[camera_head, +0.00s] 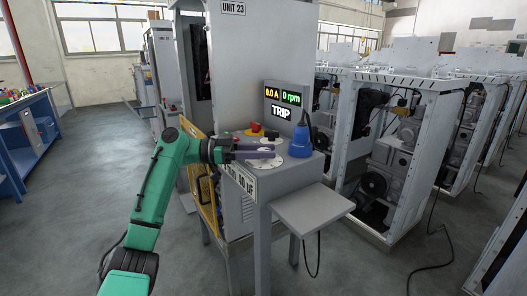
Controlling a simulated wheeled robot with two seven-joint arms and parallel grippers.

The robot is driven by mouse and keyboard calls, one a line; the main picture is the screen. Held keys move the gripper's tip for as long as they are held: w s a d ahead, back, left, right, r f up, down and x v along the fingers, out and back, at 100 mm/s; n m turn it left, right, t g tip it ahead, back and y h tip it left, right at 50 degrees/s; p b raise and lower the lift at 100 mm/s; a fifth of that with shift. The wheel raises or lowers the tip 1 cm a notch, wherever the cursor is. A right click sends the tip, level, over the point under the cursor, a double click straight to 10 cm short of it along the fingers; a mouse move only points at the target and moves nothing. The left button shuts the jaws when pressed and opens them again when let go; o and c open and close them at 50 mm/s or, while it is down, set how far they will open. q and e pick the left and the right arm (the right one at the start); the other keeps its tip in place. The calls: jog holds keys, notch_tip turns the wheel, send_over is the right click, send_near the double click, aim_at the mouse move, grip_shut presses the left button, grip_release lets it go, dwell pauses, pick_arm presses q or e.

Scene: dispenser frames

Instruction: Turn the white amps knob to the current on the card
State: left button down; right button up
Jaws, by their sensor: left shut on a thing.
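A grey control cabinet (290,182) stands in the middle with a panel on its top. The display (281,104) on it reads 0.0 A, 0 rpm and TRIP. My left gripper (274,153) reaches in from the left, level over the panel. It is shut on the white amps knob, which the fingers mostly hide. A pale round dial plate (264,163) shows around the fingers. The knob's setting cannot be read. A card (240,181) on the front edge shows "40 uF"; no current can be read on it. My right gripper is not in view.
A red button on a yellow base (255,129) stands behind the gripper. A blue device (300,143) with a cable stands to its right. A grey side shelf (312,208) juts out in front and is empty. Open machine frames (400,150) fill the right.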

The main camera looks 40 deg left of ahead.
pick_arm(q)
jog(key=shift+c, duration=2.1)
grip_release()
jog(key=shift+f, duration=0.1)
jog(key=b+v, duration=0.2)
jog(key=v, duration=1.2)
jog(key=shift+a, duration=0.2)
jog(key=shift+s, duration=0.1)
